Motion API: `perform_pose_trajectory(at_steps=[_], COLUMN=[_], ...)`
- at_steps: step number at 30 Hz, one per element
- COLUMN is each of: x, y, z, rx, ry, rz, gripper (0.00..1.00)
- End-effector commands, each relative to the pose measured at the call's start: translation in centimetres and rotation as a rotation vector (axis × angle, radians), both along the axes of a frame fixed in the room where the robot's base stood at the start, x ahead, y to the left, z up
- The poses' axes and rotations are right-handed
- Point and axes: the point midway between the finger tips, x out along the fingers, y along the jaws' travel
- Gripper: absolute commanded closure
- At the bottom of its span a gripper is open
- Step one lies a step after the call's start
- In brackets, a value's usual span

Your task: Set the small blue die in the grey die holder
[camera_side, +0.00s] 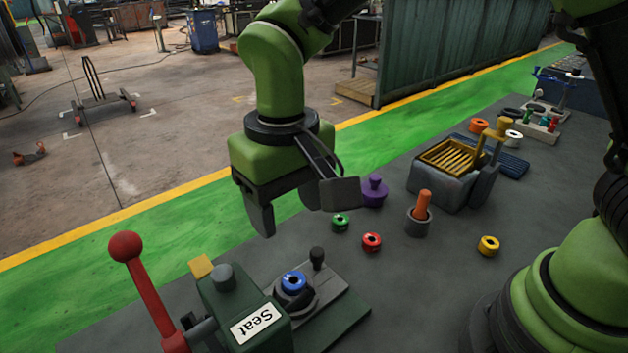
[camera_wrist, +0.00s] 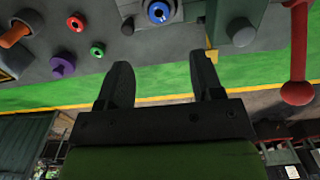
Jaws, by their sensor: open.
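The small blue die (camera_side: 293,282) is a round ring with a dark centre. It sits in the grey die holder (camera_side: 308,302), beside the green press labelled "Seat" (camera_side: 245,310). The wrist view shows the blue die (camera_wrist: 159,12) at the top, on the grey holder (camera_wrist: 186,10). My gripper (camera_side: 290,212) is open and empty, above and behind the die, apart from it. In the wrist view my gripper's two dark fingers (camera_wrist: 162,82) stand wide apart with nothing between them. How deep the die sits cannot be told.
A red-knobbed lever (camera_side: 125,246) rises left of the press. A green ring (camera_side: 340,222), a red ring (camera_side: 372,242), a yellow ring (camera_side: 488,245) and a purple knobbed piece (camera_side: 375,190) lie on the table. A grey cup holds an orange peg (camera_side: 423,205). A grey basket-topped box (camera_side: 445,185) stands behind.

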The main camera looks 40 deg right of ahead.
Motion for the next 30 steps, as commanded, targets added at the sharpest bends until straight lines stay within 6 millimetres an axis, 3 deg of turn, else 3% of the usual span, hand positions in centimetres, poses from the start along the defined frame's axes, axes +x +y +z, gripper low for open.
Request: perform_pose_trajectory(at_steps=[8,14,18,21,25,30], x=[0.0,-1.4,-4.2,-6.6,-9.8,-12.7], y=[-0.7,-5.2,-9.1,-11.4,-13.6,-14.9], z=[1.2,6.8,10.5,12.2,13.2,13.2], rx=[0.017,0.113,0.186,0.227,0.263,0.282], ry=[-0.016,-0.123,-0.237,-0.327,-0.441,-0.548], rz=[-0.014,-0.099,-0.173,-0.223,-0.280,-0.326], gripper=[0.39,0.39,0.39,0.39,0.39,0.39])
